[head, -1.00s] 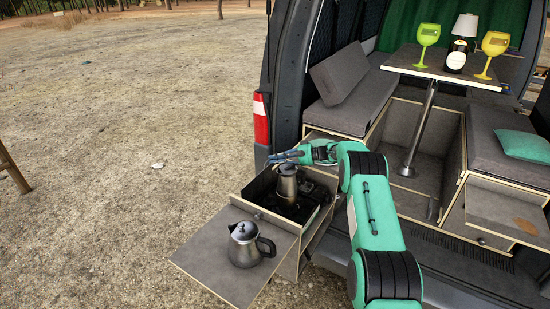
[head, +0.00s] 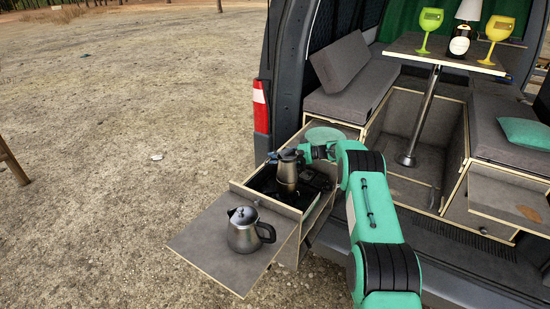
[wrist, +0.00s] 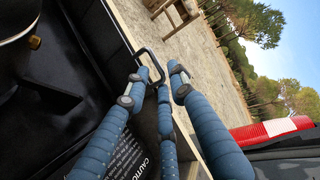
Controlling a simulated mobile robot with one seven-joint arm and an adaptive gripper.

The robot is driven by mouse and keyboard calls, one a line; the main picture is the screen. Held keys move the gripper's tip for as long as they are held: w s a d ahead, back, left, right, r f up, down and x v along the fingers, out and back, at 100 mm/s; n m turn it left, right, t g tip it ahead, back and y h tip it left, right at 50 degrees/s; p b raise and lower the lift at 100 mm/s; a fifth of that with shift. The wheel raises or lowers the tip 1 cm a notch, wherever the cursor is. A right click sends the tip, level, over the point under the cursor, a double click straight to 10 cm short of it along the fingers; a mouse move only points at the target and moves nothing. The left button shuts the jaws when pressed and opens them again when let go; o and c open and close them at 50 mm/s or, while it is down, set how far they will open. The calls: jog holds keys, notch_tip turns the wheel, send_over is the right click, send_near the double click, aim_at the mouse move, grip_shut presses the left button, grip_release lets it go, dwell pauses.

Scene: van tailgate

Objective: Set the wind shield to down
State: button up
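The camp stove (head: 265,188) sits in the pull-out drawer at the van's rear corner. In the wrist view, a black metal panel with caution print (wrist: 122,165) runs along the lower left; it seems to be part of the stove's wind shield, but its full shape and tilt are hidden. A thin black wire loop (wrist: 151,66) stands beyond the fingertips.
A steel pot (head: 287,178) stands on the stove, close to my gripper. A steel kettle (head: 242,234) stands on the pull-out board (head: 200,245). The van's tail light (head: 261,108) and side pillar are close behind. Open ground lies to the left.

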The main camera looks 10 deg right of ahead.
jog(key=shift+f, duration=0.15)
jog(key=shift+w, duration=0.1)
dwell(0.3)
notch_tip(320, 180, up, 13)
jog(key=p, duration=0.8)
jog(key=s+d+r+m+t+h+b, duration=0.2)
jog(key=s+d, duration=0.3)
jog(key=d, duration=0.6)
jog(key=s+d+r+m+t+h+b, duration=0.2)
jog(key=s+d+r+t+h, duration=0.1)
jog(key=d, duration=0.7)
jog(key=shift+s+d+r+h+b, duration=0.4)
jog(key=shift+s+r+h, duration=0.4)
jog(key=shift+s+h, duration=0.5)
jog(key=shift+s, duration=0.15)
